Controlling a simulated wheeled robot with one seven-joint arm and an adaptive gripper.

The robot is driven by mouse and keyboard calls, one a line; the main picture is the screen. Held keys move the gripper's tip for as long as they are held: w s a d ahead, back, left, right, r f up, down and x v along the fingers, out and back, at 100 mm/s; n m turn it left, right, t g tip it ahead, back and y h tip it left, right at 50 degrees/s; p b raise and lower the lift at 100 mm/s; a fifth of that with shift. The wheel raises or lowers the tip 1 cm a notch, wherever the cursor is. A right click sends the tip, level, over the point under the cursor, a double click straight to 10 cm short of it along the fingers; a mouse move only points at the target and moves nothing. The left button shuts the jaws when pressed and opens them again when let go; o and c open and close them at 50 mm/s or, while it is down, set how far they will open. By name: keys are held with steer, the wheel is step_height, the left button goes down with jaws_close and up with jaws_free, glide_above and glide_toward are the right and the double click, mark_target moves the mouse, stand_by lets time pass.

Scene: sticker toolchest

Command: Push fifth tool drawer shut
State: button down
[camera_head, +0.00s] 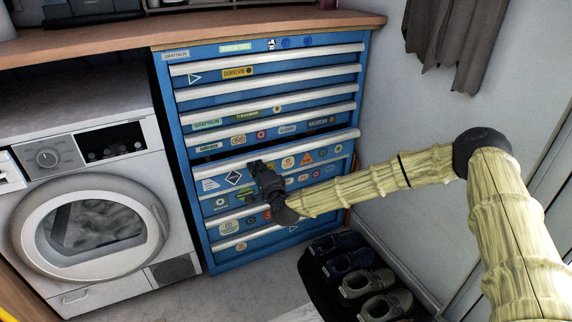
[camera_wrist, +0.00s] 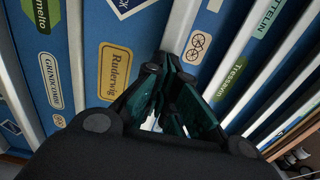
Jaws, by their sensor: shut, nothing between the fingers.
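The blue tool chest (camera_head: 177,125) has a stack of drawers with pale handle strips and stickers. The fifth drawer (camera_head: 318,157) from the top stands slightly out, with a dark gap above its pale top strip. The other drawers look flush. My gripper (camera_head: 257,168) is shut and empty, in front of the fifth drawer's face, left of its middle. It hides part of that face; whether it touches cannot be told. In the wrist view my gripper (camera_wrist: 172,105) has its dark green fingers together before blue drawer fronts and pale strips.
A white washing machine (camera_head: 180,232) stands left of the chest. A wooden worktop (camera_head: 130,38) runs above both. A dark rack (camera_head: 316,284) with several shoes is on the floor right of the chest. A grey cloth (camera_head: 445,45) hangs on the right wall.

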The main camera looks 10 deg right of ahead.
steer(key=shift+w, duration=0.2)
steer(key=shift+b+x, duration=0.8)
steer(key=shift+x, duration=1.4)
steer(key=shift+s, duration=0.1)
steer(key=p, duration=0.2)
glide_toward(252, 160)
steer(key=w, duration=0.1)
steer(key=w+f, duration=0.1)
steer(key=w, duration=0.2)
steer(key=shift+w+a+f, duration=0.1)
steer(key=shift+a+f, duration=0.15)
steer(key=shift+a, duration=0.1)
